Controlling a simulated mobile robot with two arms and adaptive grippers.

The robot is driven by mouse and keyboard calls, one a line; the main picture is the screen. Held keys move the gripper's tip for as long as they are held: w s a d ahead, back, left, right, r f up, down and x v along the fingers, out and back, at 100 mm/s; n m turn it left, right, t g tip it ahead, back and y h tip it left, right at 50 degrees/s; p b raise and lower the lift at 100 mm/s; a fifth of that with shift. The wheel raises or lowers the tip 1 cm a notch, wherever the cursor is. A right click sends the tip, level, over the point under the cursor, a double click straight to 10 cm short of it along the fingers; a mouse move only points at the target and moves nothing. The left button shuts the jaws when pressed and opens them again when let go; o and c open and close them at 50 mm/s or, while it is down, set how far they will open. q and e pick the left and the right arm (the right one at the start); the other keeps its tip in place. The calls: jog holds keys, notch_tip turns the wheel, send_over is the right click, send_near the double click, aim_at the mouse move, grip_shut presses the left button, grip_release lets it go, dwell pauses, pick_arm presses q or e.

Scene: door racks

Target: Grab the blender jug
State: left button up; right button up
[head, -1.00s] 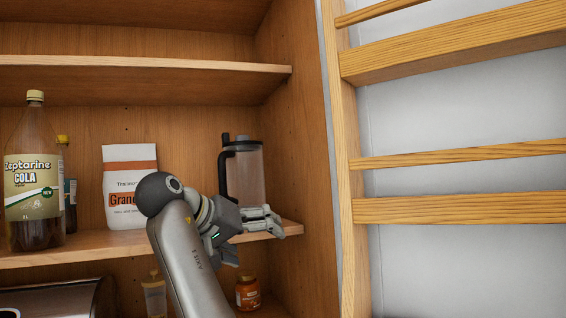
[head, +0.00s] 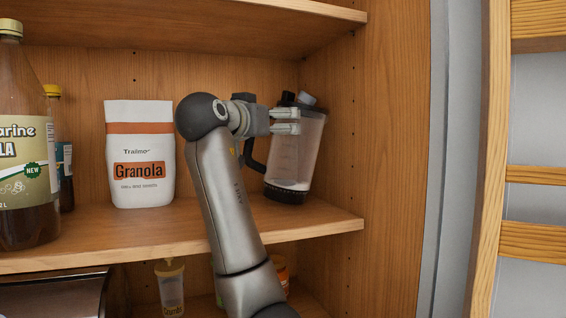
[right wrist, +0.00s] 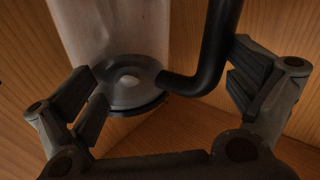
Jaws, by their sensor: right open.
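The blender jug (head: 296,160) is a clear container with a dark base, a black handle and a dark lid. It stands tilted on the shelf (head: 315,222), its top leaning right, near the right side wall. My right gripper (head: 285,121) is open in front of the jug's upper part and hides some of it and its handle. In the right wrist view the jug's pale body (right wrist: 115,30) and black handle (right wrist: 218,35) show between the spread fingers of the right gripper (right wrist: 165,85). Contact cannot be told. My left gripper is not in view.
A granola bag (head: 140,165) stands left of my right arm. A large cola bottle (head: 25,150) and a darker bottle (head: 66,160) stand farther left. Another shelf (head: 200,22) is above. A wooden door rack (head: 535,120) is at the right.

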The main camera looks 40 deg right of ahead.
jog(key=shift+s+d+g, duration=0.3)
jog(key=shift+s+d, duration=0.25)
jog(key=shift+d, duration=0.25)
jog(key=shift+w+a, duration=0.3)
jog(key=shift+a, duration=0.2)
jog(key=shift+w+f, duration=0.1)
jog(key=shift+w, duration=0.05)
jog(key=shift+c, duration=1.3)
jog(key=shift+s+d, duration=0.15)
jog(key=shift+s, duration=0.15)
jog(key=c, duration=0.5)
jog(key=shift+s+a+r, duration=0.2)
jog(key=shift+s+a, duration=0.1)
jog(key=c, duration=0.4)
jog(key=shift+c, duration=1.4)
jog(key=shift+d+f, duration=0.2)
jog(key=shift+d, duration=0.7)
jog(key=c, duration=0.7)
jog(key=shift+w+a, duration=0.15)
jog(key=shift+a, duration=0.25)
grip_shut()
